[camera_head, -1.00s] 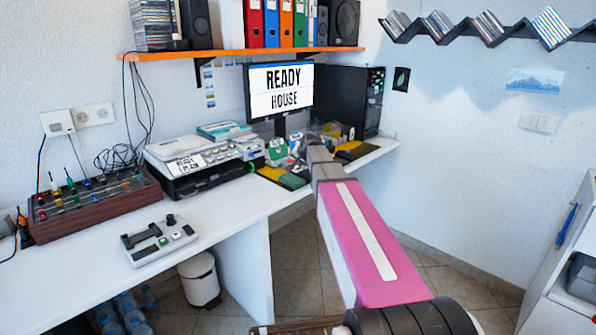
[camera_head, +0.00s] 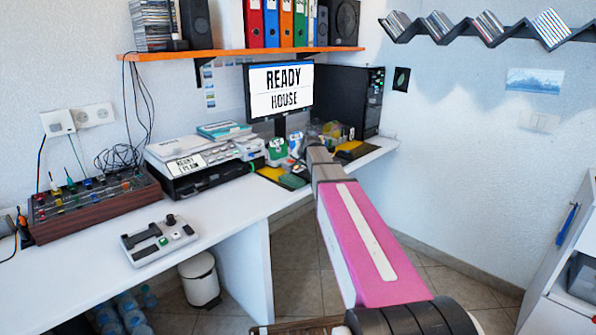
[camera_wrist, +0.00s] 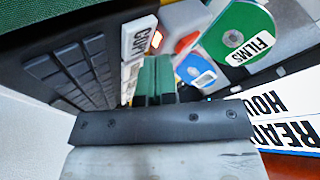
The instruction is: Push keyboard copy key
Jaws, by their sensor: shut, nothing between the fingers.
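In the wrist view, a dark keyboard (camera_wrist: 68,75) with raised black keys fills the left side. In the head view my arm reaches to the desk in front of the monitor (camera_head: 281,88) and hides the gripper tips.
The white desk (camera_head: 225,205) also holds a grey-white device (camera_head: 190,165), a small control box (camera_head: 158,240) and a knobbed console (camera_head: 95,203). An orange shelf (camera_head: 225,54) hangs above.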

